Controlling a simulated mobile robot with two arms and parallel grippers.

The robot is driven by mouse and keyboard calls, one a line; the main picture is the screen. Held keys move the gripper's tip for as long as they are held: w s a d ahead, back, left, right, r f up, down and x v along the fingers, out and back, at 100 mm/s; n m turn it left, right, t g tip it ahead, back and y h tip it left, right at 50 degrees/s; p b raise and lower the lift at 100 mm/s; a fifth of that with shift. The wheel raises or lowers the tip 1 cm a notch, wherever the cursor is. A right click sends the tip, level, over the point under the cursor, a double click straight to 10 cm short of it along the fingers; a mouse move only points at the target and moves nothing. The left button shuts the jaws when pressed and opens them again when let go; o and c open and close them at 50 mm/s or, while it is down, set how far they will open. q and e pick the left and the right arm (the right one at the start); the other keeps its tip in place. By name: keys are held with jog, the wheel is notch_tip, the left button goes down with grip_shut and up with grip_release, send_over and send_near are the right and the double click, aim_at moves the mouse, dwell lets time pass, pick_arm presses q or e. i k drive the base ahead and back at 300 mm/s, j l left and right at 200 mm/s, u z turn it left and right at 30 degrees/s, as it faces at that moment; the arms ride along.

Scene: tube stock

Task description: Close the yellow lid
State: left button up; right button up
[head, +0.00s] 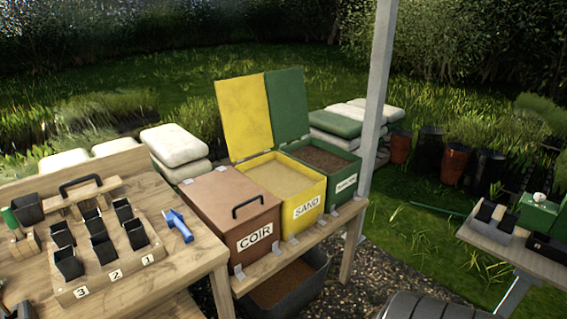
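The yellow lid (243,116) stands open and upright at the back of the yellow box (306,186) labelled SAND. The box shows sand-coloured fill inside. The lid leans slightly back and is next to the green lid (287,104), which is also open. Neither of my grippers is in the head view.
A brown box (215,201) labelled COIR, with its lid shut, stands left of the yellow box; a green box (343,182) stands right. A wooden table (196,250) with pots and a blue tool (178,225) is at left. A grey post (378,90) rises at right.

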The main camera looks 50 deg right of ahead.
aim_at(242, 101)
jog(key=z, duration=1.6)
